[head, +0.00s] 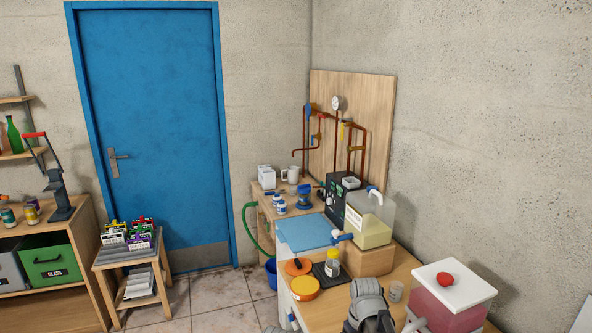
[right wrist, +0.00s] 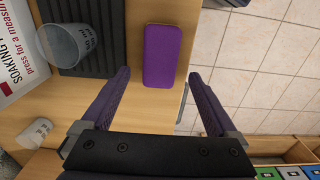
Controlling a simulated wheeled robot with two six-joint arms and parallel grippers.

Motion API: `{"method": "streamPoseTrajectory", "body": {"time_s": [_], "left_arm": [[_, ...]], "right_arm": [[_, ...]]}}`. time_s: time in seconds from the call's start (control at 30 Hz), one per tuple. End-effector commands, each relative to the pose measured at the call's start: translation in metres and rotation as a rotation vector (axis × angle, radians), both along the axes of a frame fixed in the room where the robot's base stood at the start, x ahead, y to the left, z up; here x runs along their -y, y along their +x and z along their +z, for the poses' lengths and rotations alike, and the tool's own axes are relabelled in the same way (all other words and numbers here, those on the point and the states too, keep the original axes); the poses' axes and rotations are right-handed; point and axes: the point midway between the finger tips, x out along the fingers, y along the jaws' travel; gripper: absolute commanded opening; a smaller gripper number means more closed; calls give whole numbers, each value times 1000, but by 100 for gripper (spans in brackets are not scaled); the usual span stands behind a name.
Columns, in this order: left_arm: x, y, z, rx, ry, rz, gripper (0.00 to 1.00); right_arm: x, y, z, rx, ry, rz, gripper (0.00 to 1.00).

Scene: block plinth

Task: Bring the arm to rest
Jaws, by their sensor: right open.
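In the right wrist view my right gripper (right wrist: 159,76) is open, its two purple fingers spread wide with nothing between them. A flat purple block (right wrist: 162,55) with rounded corners lies on the wooden bench top beyond the fingertips, near the bench edge; it looks apart from both fingers. In the head view a grey part of my arm (head: 369,308) shows at the bottom edge, over the bench (head: 330,312); its gripper fingers cannot be made out there. My left gripper is in neither view.
A clear cup (right wrist: 68,45) on a black ribbed mat (right wrist: 95,65) and another cup (right wrist: 36,131) stand left of the gripper.

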Motion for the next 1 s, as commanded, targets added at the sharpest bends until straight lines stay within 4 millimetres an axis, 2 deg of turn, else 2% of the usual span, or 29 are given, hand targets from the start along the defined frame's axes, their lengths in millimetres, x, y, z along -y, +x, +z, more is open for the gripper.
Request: {"method": "streamPoseTrajectory", "body": {"time_s": [0.03,0.37,0.47,1.0], "left_arm": [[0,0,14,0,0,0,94],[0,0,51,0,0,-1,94],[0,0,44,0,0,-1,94],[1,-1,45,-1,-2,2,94]], "right_arm": [[0,0,14,0,0,0,94],[0,0,51,0,0,0,94],[0,0,44,0,0,0,94],[-6,-2,45,-3,-4,7,94]]}}
